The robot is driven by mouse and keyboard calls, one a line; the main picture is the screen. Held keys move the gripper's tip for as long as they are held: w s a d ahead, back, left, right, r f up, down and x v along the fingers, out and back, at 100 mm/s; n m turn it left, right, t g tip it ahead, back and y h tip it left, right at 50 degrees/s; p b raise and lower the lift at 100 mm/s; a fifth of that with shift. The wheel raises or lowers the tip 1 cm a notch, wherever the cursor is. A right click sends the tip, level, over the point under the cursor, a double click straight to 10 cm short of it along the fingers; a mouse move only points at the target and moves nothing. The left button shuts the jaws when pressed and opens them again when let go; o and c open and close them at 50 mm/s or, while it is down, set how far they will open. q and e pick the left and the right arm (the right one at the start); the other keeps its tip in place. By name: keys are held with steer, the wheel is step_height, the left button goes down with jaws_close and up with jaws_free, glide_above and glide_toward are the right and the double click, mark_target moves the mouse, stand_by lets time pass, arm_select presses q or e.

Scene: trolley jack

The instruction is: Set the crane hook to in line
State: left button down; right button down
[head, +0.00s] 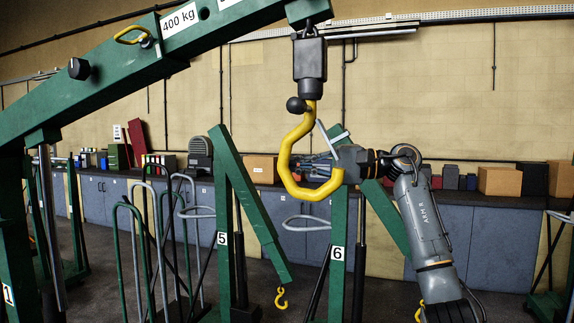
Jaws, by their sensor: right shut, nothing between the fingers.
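The large yellow crane hook (289,152) hangs from a dark grey swivel block (310,62) under the tip of the green boom (110,82). Its bowl bulges to the left and its mouth faces right. A dark ball knob (296,104) sticks out left at the top of its shank, and a thin silver latch (327,141) crosses the mouth. My right gripper (306,166) reaches in from the right at the hook's mouth, shut and empty. Its fingers are partly hidden by the hook; I cannot tell whether they touch it. My left gripper is out of view.
Green cranes numbered 5 (223,239) and 6 (337,253) stand behind, with small yellow hooks (281,298). Tubular handles (135,245) stand at lower left. A long workbench (480,235) with boxes runs along the back wall. Air left of the hook is fairly open.

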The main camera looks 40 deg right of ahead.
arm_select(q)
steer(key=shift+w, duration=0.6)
arm_select(e)
steer(key=shift+w+a, duration=0.15)
steer(key=shift+w, duration=0.05)
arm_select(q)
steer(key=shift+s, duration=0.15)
arm_select(e)
steer(key=shift+s, duration=0.1)
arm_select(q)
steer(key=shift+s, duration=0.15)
arm_select(e)
steer(key=v, duration=1.2)
steer(key=shift+f, duration=0.1)
